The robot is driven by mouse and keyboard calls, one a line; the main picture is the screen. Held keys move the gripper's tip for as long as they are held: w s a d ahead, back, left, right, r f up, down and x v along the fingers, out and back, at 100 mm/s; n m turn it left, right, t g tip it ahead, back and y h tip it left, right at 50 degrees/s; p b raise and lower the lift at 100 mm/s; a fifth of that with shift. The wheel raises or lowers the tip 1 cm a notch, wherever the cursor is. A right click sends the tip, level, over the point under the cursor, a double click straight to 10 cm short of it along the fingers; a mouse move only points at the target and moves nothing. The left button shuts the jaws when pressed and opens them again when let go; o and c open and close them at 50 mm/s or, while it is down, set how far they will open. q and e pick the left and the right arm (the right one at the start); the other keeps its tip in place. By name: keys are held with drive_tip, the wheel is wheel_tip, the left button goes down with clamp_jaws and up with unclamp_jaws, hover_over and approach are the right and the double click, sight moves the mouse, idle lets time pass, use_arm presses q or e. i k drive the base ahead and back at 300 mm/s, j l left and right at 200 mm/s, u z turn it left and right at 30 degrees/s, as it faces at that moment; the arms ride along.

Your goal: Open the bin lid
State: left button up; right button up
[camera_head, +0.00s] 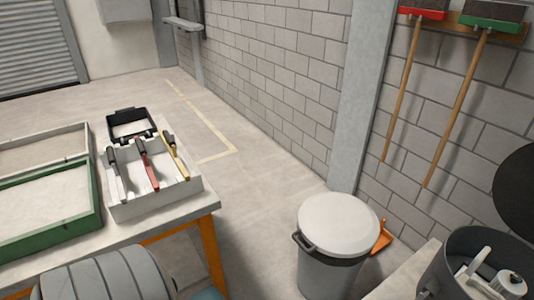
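A grey bin (325,278) stands on the floor right of centre. Its round off-white lid (338,225) lies flat on top, closed, and a dark handle (302,242) shows at the rim's left. A second, dark bin (450,262) is at the lower right, open at the top with white items (490,272) inside. A round black disc (518,190), which looks like its raised lid, shows at the right edge, partly cut off. Neither of my grippers shows in the head view.
A table (150,229) at left holds a green-framed sand tray (98,195) and a white tool box (155,203). An orange dustpan (383,238) is behind the grey bin, by the wall. Brooms (458,110) hang above. Open floor (265,200) lies between table and wall.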

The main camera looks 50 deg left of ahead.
sight(337, 225)
drive_tip(key=u, duration=1.1)
